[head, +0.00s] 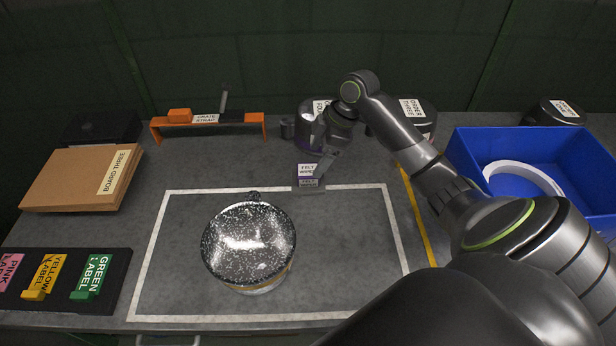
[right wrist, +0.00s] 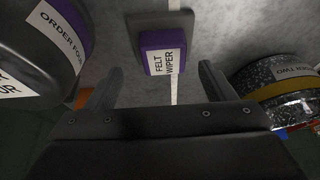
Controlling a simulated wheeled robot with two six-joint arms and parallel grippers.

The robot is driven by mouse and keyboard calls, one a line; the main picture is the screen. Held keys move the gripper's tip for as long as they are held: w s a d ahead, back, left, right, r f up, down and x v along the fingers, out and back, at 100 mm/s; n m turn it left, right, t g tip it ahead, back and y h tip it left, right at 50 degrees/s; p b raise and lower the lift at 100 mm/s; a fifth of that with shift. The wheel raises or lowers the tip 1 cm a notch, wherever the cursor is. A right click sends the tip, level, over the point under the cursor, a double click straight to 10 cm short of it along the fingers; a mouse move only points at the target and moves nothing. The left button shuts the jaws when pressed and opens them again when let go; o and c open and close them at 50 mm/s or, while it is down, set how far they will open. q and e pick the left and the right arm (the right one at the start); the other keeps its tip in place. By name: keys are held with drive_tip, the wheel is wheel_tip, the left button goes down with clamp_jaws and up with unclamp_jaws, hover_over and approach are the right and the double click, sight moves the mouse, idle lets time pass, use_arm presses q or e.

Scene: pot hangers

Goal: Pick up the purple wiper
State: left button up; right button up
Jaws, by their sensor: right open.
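The purple wiper (head: 307,170) lies by the far white line of the marked rectangle, with a white "FELT WIPER" label on it. In the right wrist view the wiper (right wrist: 165,50) rests on a dark grey holder (right wrist: 134,38), beyond the fingertips and roughly centred between them. My right gripper (head: 322,152) is open, just behind and above the wiper; its two fingers also show in the right wrist view (right wrist: 157,85), with nothing between them. My left gripper is not in view.
The "ORDER FOUR" pot (right wrist: 50,40) stands close beside my right gripper. A speckled lidded pot (head: 248,243) sits inside the white-lined rectangle. An orange crate strap (head: 242,128) stands at the back. A blue bin (head: 535,145) is at right.

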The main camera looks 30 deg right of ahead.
sight(310, 170)
drive_tip(key=x, duration=0.5)
drive_tip(key=shift+s+a+f+p, duration=0.1)
drive_tip(key=shift+s+a+p, duration=0.05)
drive_tip(key=shift+a+p, duration=0.15)
drive_tip(key=shift+d, duration=0.1)
drive_tip(key=c, duration=1.1)
drive_tip(key=shift+r, duration=5.1)
